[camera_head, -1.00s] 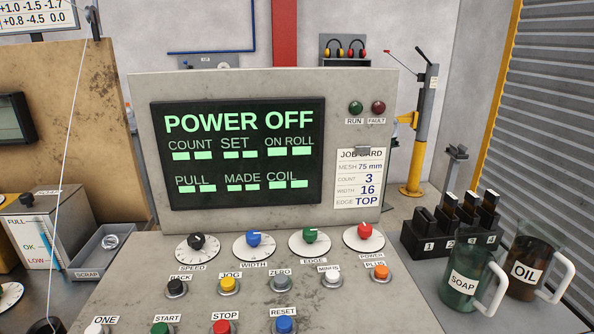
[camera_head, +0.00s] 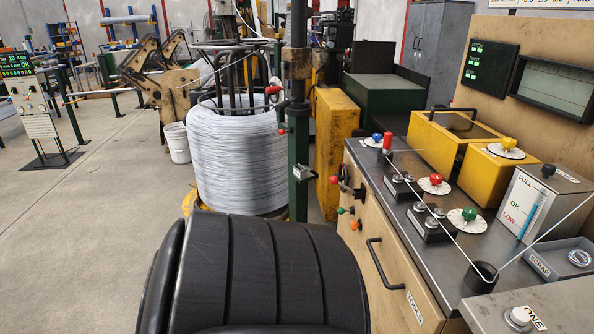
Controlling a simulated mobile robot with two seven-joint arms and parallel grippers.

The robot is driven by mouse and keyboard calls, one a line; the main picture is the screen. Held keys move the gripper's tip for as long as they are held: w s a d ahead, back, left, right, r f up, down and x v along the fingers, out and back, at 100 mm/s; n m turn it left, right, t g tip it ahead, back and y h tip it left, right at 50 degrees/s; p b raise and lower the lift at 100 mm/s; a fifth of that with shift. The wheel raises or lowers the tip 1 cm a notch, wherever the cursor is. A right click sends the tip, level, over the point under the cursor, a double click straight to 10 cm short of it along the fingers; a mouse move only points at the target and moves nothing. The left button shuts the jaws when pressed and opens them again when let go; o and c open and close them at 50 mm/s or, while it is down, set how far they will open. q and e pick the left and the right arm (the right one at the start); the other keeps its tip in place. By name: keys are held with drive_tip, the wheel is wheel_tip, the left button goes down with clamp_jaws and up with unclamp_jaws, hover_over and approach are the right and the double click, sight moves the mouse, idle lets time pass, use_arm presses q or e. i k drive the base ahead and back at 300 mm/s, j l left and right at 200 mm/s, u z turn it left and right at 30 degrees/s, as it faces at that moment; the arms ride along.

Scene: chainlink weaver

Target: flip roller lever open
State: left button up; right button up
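Several red-tipped handles show in the head view, and I cannot tell for sure which is the roller lever. One upright red handle (camera_head: 387,142) stands at the far left end of the steel bench top, beside a dial with a blue knob. A lever with a red ball (camera_head: 334,179) sticks out from the bench's end. Neither of my grippers is in view. A large black ribbed arm link of mine fills the bottom middle.
A big coil of pale wire (camera_head: 237,160) stands behind my arm. Wire runs over the bench top (camera_head: 415,225) through a black cup (camera_head: 482,276). Dials, rollers and yellow boxes (camera_head: 450,140) crowd the bench. Open floor (camera_head: 90,250) lies at left.

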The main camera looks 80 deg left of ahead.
sight(333, 179)
drive_tip(key=k+u, duration=0.1)
drive_tip(key=u, duration=2.25)
drive_tip(key=i+u, duration=0.2)
drive_tip(key=i, duration=0.3)
drive_tip(key=i+l+u, duration=0.2)
drive_tip(key=i, duration=0.3)
